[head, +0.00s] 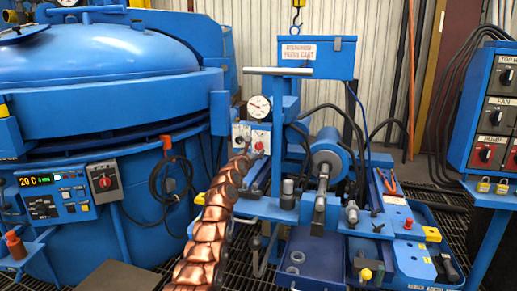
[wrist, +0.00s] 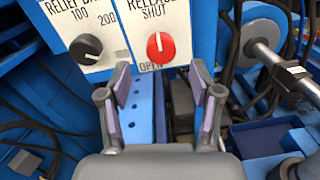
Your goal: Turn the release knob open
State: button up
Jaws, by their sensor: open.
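The release knob (wrist: 161,48) is a round red knob on a white plate, labelled SHUT above and OPEN below. Its white pointer line stands upright toward SHUT. In the wrist view, my gripper (wrist: 161,76) is open and empty, its two fingers apart below the knob and on either side of its line. It does not appear to touch the knob.
A black relief knob (wrist: 86,47) sits just left of the release knob. A round gauge (head: 259,107) is above the panel. A blue cylinder (head: 327,163) and steel rod (wrist: 265,58) stand to the right. The large blue furnace (head: 90,60) is at left.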

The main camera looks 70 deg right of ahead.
aim_at(258, 147)
jog(key=shift+d, duration=1.85)
jog(key=shift+d+p, duration=1)
jog(key=shift+p, duration=0.65)
jog(key=shift+d, duration=0.1)
jog(key=shift+w+d+p, duration=0.1)
jog(key=shift+w+p, duration=0.05)
jog(key=shift+p, duration=0.3)
jog(key=shift+c, duration=0.2)
jog(key=c, duration=1.1)
